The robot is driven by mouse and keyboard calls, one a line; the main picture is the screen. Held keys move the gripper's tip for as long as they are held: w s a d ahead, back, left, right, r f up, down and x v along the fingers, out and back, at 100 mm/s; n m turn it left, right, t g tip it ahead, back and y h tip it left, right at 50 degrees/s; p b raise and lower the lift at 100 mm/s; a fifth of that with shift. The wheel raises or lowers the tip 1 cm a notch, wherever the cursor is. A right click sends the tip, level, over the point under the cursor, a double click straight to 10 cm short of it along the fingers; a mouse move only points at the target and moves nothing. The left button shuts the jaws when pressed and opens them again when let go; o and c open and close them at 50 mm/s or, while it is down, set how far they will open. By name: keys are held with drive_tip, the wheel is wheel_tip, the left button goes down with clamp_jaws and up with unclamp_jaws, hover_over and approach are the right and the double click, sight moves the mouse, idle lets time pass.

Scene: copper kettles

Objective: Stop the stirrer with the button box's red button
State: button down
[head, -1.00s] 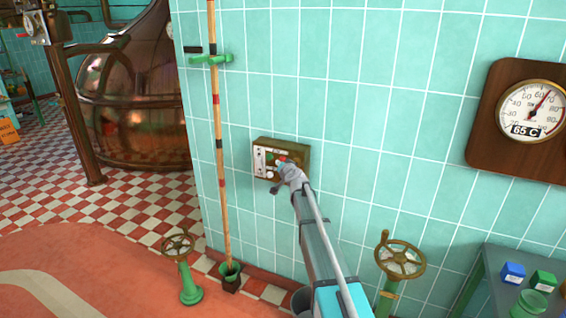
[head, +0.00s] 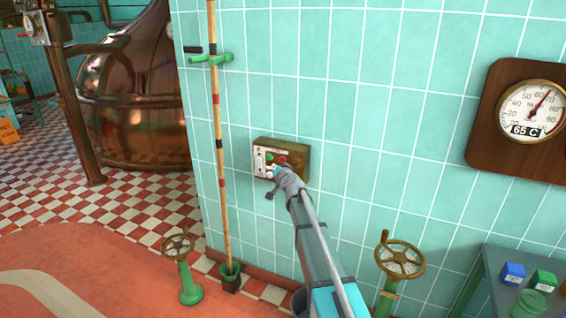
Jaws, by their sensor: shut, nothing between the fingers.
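The button box (head: 296,152) is a small brass-coloured box with a pale front plate, mounted on the tiled wall in the head view. Its red button (head: 283,160) shows just above my gripper, and a green button (head: 270,157) sits to its left. My gripper (head: 273,172) is in front of the box's lower part, shut and empty. It hides some of the box's lower front. I cannot tell whether it touches the box. The stirrer is not identifiable in this view.
A striped pole (head: 218,150) stands left of the box in a green holder. Handwheel valves stand at lower left (head: 178,245) and lower right (head: 400,255). A dial gauge (head: 532,112) reading 65 C hangs at right. A copper kettle (head: 135,100) is at back left.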

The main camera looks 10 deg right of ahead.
drive_tip(key=shift+s+a, duration=0.5)
drive_tip(key=shift+s, duration=0.15)
drive_tip(key=s+a+f+n+g, duration=0.1)
drive_tip(key=s+f+n+g, duration=0.2)
drive_tip(key=s+f+g, duration=0.95)
drive_tip(key=s+f+n+g, duration=0.1)
drive_tip(key=s+f+n, duration=0.2)
drive_tip(key=s, duration=1.9)
drive_tip(key=s+d+g+h+p, duration=0.1)
drive_tip(key=s+d+g+h, duration=0.15)
drive_tip(key=s, duration=0.65)
wheel_tip(320, 180, up, 14)
drive_tip(key=p, duration=1.3)
